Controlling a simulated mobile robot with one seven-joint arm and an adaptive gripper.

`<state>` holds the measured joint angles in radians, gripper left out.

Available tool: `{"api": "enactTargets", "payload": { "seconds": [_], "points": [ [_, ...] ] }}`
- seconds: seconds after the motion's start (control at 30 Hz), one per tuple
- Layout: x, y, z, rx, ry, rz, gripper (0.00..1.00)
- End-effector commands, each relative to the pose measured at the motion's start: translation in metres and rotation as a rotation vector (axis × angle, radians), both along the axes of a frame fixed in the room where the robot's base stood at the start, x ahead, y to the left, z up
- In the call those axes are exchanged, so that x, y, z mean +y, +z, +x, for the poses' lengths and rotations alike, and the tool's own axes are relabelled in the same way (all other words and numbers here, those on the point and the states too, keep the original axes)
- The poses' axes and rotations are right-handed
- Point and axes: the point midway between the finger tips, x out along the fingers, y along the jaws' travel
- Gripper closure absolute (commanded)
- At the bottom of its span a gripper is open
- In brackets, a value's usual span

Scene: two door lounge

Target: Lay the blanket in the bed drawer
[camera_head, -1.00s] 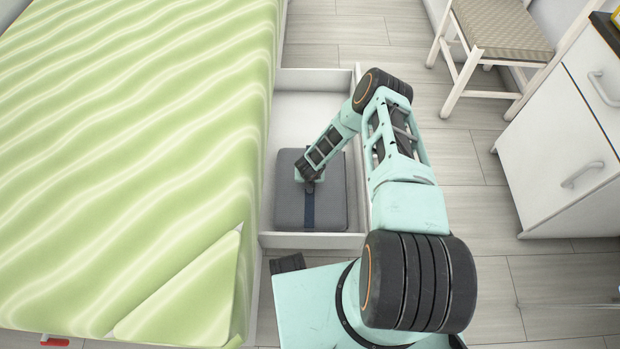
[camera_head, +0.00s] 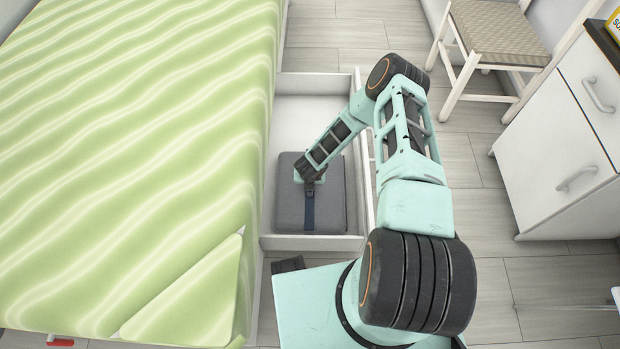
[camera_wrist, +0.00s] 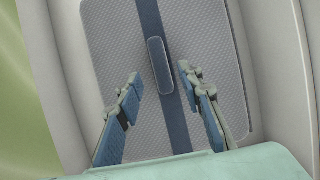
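The blanket (camera_head: 338,192) is a folded dark grey bundle with a dark blue strap around it. It lies flat inside the open white bed drawer (camera_head: 312,243), at the drawer's near end. In the wrist view the blanket (camera_wrist: 105,50) fills most of the picture, with a small grey-blue grip piece (camera_wrist: 159,66) on the strap. My gripper (camera_wrist: 162,82) is open above the blanket, its fingers apart on either side of the strap and holding nothing. In the head view my arm hides the fingertips.
The bed (camera_head: 130,150) with a green striped cover stands along the drawer's left side. A white cabinet (camera_head: 555,150) and a chair (camera_head: 500,35) stand to the right. The far part of the drawer is empty. Wooden floor lies clear between drawer and cabinet.

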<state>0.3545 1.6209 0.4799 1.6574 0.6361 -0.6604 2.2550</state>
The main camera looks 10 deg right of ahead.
Motion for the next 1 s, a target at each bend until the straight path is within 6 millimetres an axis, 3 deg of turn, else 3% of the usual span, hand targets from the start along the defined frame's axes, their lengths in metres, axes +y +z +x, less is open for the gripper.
{"api": "enactTargets", "payload": {
  "seconds": [0.1, 0.3, 1.0],
  "points": [
    [0.002, 0.025, -0.009, 0.0, 0.0, 0.001, 0.66],
    [0.004, 0.044, -0.017, 0.0, 0.0, 0.0, 0.66],
    [0.001, 0.05, -0.016, -0.005, 0.005, -0.007, 0.66]
  ]
}}
